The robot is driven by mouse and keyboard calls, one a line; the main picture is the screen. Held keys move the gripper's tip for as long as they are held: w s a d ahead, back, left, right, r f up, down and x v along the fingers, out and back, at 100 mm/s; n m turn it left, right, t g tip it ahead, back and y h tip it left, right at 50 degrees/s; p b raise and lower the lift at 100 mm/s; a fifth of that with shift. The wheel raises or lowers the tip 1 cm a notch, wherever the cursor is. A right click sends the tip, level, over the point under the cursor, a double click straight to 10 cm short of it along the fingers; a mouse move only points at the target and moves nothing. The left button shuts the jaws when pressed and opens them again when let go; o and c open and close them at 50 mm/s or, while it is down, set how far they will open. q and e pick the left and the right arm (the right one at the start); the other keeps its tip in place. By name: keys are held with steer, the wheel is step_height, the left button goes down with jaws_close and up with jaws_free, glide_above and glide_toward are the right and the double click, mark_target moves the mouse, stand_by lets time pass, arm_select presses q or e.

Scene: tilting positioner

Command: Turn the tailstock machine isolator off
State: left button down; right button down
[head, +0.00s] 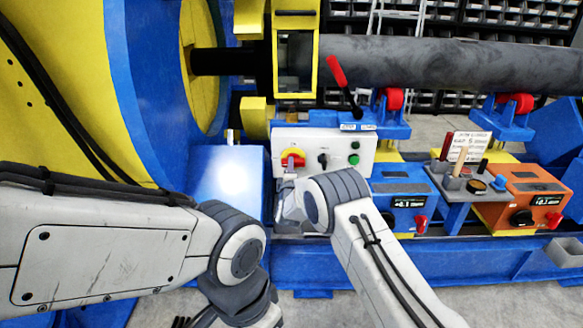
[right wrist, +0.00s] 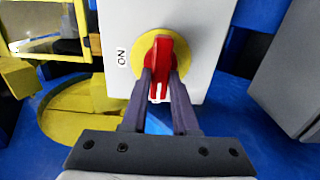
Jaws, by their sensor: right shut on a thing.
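The isolator is a red rotary handle (right wrist: 161,62) on a yellow round plate (right wrist: 140,80), mounted on a white control box (head: 333,143). In the right wrist view the handle's grip points toward me and an ON label (right wrist: 122,57) stands left of it. My right gripper (right wrist: 160,85) is shut on the red handle, with one finger on each side.
The white box also carries a black selector (head: 322,159) and green buttons (head: 354,159). A blue unit (head: 399,190) and an orange unit (head: 537,192) stand to the right. A long grey pipe (head: 430,62) runs behind above the box. A blue and yellow machine fills the left.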

steer(key=shift+f, duration=0.1)
steer(key=c, duration=0.7)
jaws_free()
steer(key=shift+s, duration=0.1)
steer(key=s, duration=1)
steer(key=shift+s+p, duration=0.2)
steer(key=shift+p, duration=0.1)
